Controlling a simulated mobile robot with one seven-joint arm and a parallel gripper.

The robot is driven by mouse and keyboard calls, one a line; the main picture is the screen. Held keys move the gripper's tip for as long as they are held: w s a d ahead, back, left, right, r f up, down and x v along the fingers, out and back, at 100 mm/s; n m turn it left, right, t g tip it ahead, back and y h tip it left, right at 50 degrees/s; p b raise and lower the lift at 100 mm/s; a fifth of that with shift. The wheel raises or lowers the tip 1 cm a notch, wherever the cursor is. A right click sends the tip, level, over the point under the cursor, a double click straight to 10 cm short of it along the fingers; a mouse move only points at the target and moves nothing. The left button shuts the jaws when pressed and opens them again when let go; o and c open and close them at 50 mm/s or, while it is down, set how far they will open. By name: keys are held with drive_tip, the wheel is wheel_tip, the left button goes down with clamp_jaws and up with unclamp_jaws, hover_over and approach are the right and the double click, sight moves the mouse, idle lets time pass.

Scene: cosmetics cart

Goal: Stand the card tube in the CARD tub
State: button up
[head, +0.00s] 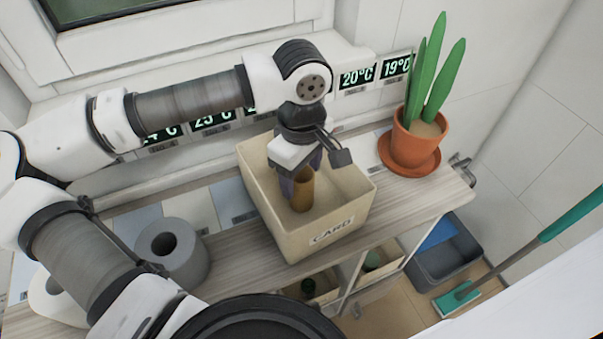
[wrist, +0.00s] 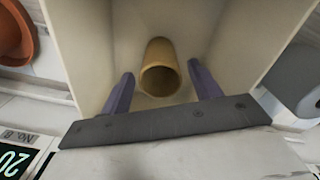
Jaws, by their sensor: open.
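The card tube (head: 301,190) is a brown hollow cylinder. It stands inside the cream tub labelled CARD (head: 297,241), on the tub's floor as far as I can tell. In the wrist view the tube (wrist: 160,68) shows its open round end between my fingers. My gripper (wrist: 160,90) is open, with a purple finger on each side and a visible gap to the tube. In the head view my gripper (head: 299,180) reaches down into the tub. The tub also shows in the wrist view (wrist: 85,45), its walls around the tube. The tube's lower end is partly hidden.
A grey roll (head: 185,262) stands left of the tub on the wooden counter (head: 232,262). A potted plant (head: 413,140) in an orange pot stands at the right end. Temperature displays (head: 357,77) line the wall behind. A grey bin (head: 445,255) is below right.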

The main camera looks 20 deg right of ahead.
wheel_tip(320, 180, up, 11)
drive_tip(key=b, duration=0.1)
idle(0.4)
